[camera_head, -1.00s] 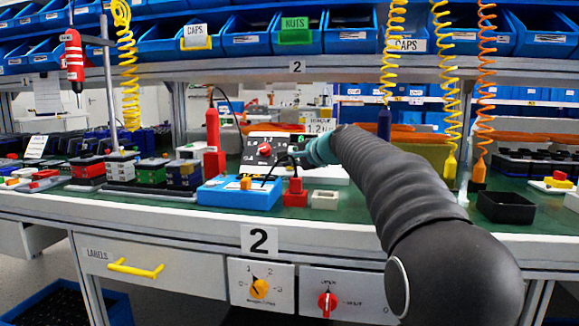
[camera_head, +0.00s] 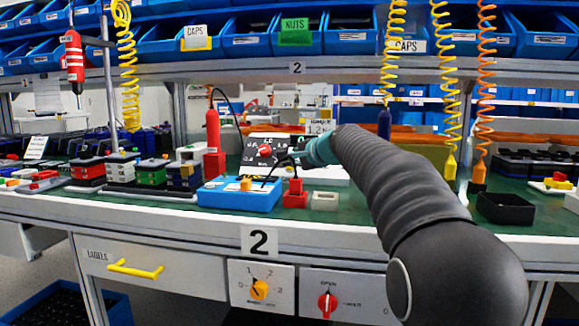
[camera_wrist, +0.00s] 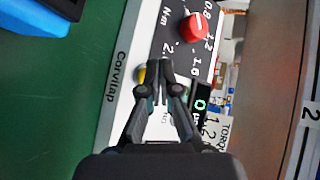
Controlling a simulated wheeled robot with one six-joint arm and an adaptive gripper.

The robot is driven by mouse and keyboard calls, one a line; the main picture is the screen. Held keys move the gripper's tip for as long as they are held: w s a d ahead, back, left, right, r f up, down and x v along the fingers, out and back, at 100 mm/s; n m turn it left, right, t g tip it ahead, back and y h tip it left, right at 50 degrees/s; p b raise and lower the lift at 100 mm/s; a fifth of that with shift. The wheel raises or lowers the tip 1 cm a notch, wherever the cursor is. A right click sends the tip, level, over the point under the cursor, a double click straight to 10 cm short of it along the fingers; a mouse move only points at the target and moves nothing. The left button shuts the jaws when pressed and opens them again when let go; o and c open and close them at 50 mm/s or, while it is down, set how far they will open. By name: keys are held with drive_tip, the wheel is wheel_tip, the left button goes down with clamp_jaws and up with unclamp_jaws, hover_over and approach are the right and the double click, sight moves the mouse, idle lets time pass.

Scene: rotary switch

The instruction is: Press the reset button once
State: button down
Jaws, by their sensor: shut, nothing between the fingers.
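A torque device with a dark, white-edged panel and a red knob (camera_head: 264,150) stands on the green bench. In the wrist view its panel (camera_wrist: 172,42) carries the red knob (camera_wrist: 194,27) with numbers around it. A small yellow button (camera_wrist: 141,75) is beside my left fingertip and partly hidden by it; I cannot read a reset label. My gripper (camera_wrist: 158,72) is shut and empty, its tips over the panel's lower part; I cannot tell whether they touch it. In the head view my gripper (camera_head: 292,154) is at the panel's right side.
A blue box (camera_head: 240,195) and a red block (camera_head: 295,195) stand in front of the device. A red bottle-like tool (camera_head: 213,132) stands to its left. A small green display (camera_wrist: 201,104) is near my right finger. Coiled hoses hang at right.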

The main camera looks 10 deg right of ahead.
drive_tip(key=shift+s+a+r, duration=0.1)
drive_tip(key=shift+s+r, duration=0.1)
drive_tip(key=shift+r, duration=0.1)
drive_tip(key=s+r+p, duration=0.1)
drive_tip(key=s+a+r, duration=0.1)
drive_tip(key=s+r, duration=0.1)
drive_tip(key=shift+s+a+r+p, duration=0.1)
drive_tip(key=shift+s+r+p, duration=0.1)
drive_tip(key=shift+p, duration=0.15)
idle(0.4)
idle(0.4)
